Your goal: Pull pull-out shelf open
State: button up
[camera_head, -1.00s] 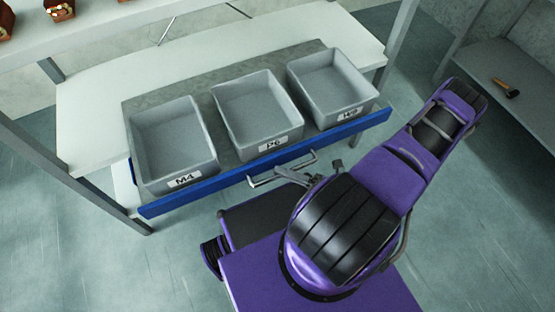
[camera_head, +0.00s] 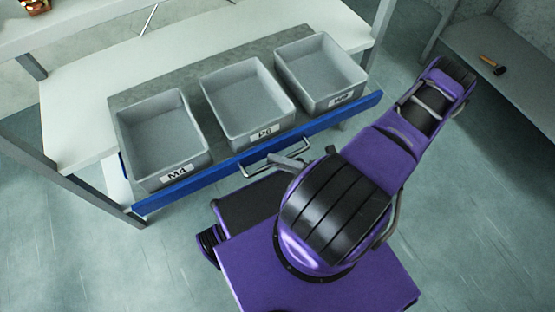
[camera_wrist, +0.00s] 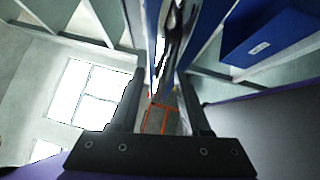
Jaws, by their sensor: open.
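The pull-out shelf (camera_head: 225,163) has a grey top and a blue front edge, and stands out from under the white worktop. A silver bar handle (camera_head: 250,172) is fixed to the blue front. My gripper (camera_head: 287,160) is at the handle's right part, partly hidden behind my arm. In the wrist view, my gripper (camera_wrist: 160,105) is open, with its two dark fingers apart. A dark, shiny bar, seemingly the handle (camera_wrist: 173,42), lies in line with the gap between them beside a blue panel. I cannot tell whether the fingers touch it.
Three grey bins stand on the shelf: left (camera_head: 163,142), middle (camera_head: 247,103) and right (camera_head: 320,75). A grey table leg (camera_head: 85,187) is at the left. A hammer (camera_head: 492,64) lies on a side bench (camera_head: 505,90). The floor at the lower left is clear.

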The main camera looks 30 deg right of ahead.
jog(key=b+v, duration=0.2)
jog(key=v, duration=1.5)
jog(key=shift+d, duration=0.2)
jog(key=shift+s, duration=0.1)
